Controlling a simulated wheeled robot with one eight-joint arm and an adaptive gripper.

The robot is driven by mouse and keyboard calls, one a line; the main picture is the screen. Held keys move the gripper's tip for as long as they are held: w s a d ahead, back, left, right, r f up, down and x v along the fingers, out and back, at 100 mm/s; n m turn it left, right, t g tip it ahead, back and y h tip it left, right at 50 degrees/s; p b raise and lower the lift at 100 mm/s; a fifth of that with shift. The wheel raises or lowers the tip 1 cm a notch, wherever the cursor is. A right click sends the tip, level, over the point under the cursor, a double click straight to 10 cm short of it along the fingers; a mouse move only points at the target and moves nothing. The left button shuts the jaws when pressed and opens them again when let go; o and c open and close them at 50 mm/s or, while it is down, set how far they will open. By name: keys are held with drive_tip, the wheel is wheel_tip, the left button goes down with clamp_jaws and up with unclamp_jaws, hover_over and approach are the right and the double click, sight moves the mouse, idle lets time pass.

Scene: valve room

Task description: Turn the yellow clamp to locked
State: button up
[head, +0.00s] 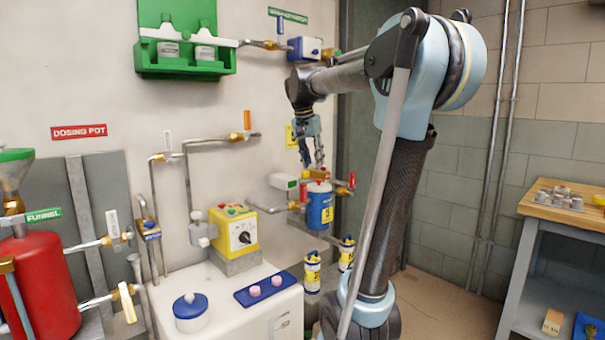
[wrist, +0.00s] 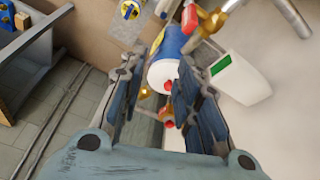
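A blue canister (head: 320,207) with a yellow label is mounted at the wall among pipes. A small orange-yellow piece (head: 317,173) sits above its top; I cannot tell whether it is the yellow clamp. In the wrist view the canister (wrist: 173,36) shows with its white end toward me. A small brass-yellow part (wrist: 146,91) and a red knob (wrist: 168,123) lie between the fingers in that view, partly hidden by them. My gripper (head: 312,164) points down just above the canister, fingers apart. In the wrist view my gripper (wrist: 160,70) is open, with nothing visibly held.
Red-handled valves (head: 351,180) and a white box with a green display (head: 283,182) flank the canister. Two yellow-labelled cylinders (head: 312,271) stand below. A yellow control box (head: 233,232) is to the left. A wooden-topped bench (head: 565,204) stands at right, with open floor before it.

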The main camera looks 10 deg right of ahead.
sight(303, 176)
drive_tip(key=w+a+r+m+h, duration=0.1)
drive_tip(key=w+a+r+m, duration=0.2)
drive_tip(key=w, duration=0.4)
drive_tip(key=w+a+r, duration=0.2)
drive_tip(key=w+r, duration=0.3)
drive_tip(key=w, duration=0.3)
drive_tip(key=x, duration=1.7)
drive_tip(key=shift+w+f, duration=0.15)
drive_tip(key=shift+f, duration=0.05)
